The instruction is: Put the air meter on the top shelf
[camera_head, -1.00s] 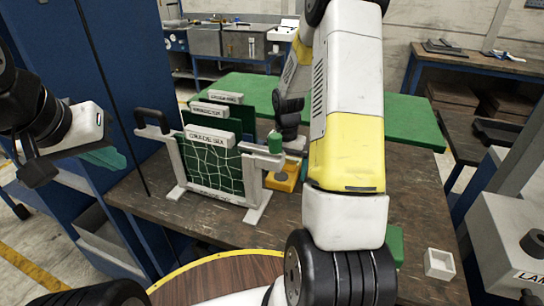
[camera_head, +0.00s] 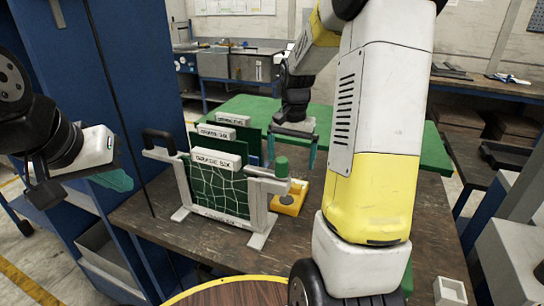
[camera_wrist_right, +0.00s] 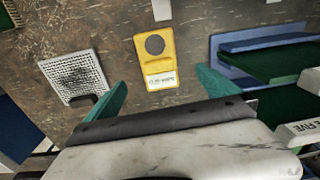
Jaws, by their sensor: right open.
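The air meter, a small yellow device with a dark round disc and a white label, lies on the brown table (camera_head: 140,212). It shows in the head view (camera_head: 292,200) beside the rack and in the right wrist view (camera_wrist_right: 168,60). My right gripper (camera_head: 292,160) is open and empty above and behind it; its teal fingers (camera_wrist_right: 160,82) stand apart near the meter's label end, not touching it. My left gripper (camera_head: 115,180) is at the left by the blue cabinet; its fingers are partly hidden. I cannot make out the top shelf for certain.
A white rack (camera_head: 260,210) with green netted panels and a black handle stands close left of the meter. A grey perforated block (camera_wrist_right: 76,72) lies near it. A small white box (camera_head: 449,291) stands front right.

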